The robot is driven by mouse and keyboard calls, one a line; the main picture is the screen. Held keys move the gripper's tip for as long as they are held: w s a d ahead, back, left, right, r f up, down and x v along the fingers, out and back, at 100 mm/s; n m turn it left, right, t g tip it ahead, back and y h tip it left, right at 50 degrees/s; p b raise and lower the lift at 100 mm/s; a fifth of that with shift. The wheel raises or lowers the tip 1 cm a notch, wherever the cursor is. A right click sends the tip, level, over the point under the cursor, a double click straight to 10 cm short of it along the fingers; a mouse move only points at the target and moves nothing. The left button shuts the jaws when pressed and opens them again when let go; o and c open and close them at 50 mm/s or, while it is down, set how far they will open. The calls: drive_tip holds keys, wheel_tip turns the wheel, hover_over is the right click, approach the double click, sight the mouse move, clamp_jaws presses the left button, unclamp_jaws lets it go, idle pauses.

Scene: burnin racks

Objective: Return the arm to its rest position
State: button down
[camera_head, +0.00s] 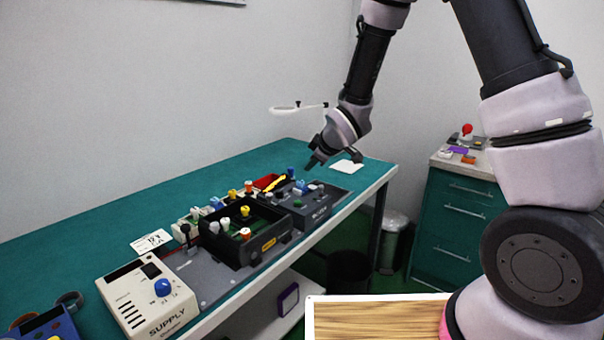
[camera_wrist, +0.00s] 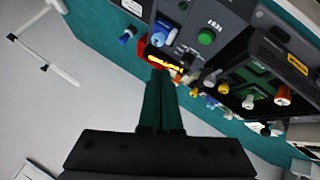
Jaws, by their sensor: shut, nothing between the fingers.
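My arm reaches in from the upper right of the head view, bent over the green-topped bench (camera_head: 100,215). My gripper (camera_head: 311,165) points down and to the left above the far part of the bench. It is shut and empty. In the wrist view the closed fingers of my gripper (camera_wrist: 160,80) reach toward a red bin (camera_wrist: 150,55) with a yellow item in it. The fingertips overlap the bin in that view, and the gap between them is hard to judge.
A dark tester box (camera_head: 308,208), a black rack (camera_head: 240,250) with colored knobs and a white supply unit (camera_head: 147,298) stand on the bench. A green drawer cabinet (camera_head: 450,225) is at the right. A trash bin (camera_head: 392,240) stands on the floor between.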

drive_tip(key=s+d+r+m+h, duration=0.1)
drive_tip(key=s+d+r+m, duration=0.2)
drive_tip(key=d+r+m, duration=0.35)
drive_tip(key=s+d+r+m+h, duration=0.1)
drive_tip(key=s+d+r+m, duration=0.2)
drive_tip(key=d+r, duration=0.65)
drive_tip(key=s+d+r+m, duration=0.3)
drive_tip(key=s+r+m, duration=0.1)
drive_tip(key=s, duration=0.6)
drive_tip(key=s+d+r+m, duration=0.4)
drive_tip(key=s+r, duration=0.1)
drive_tip(key=s, duration=0.5)
drive_tip(key=shift+s+r+m+g, duration=0.25)
drive_tip(key=shift+s+m+g, duration=0.1)
drive_tip(key=shift+s+g, duration=0.05)
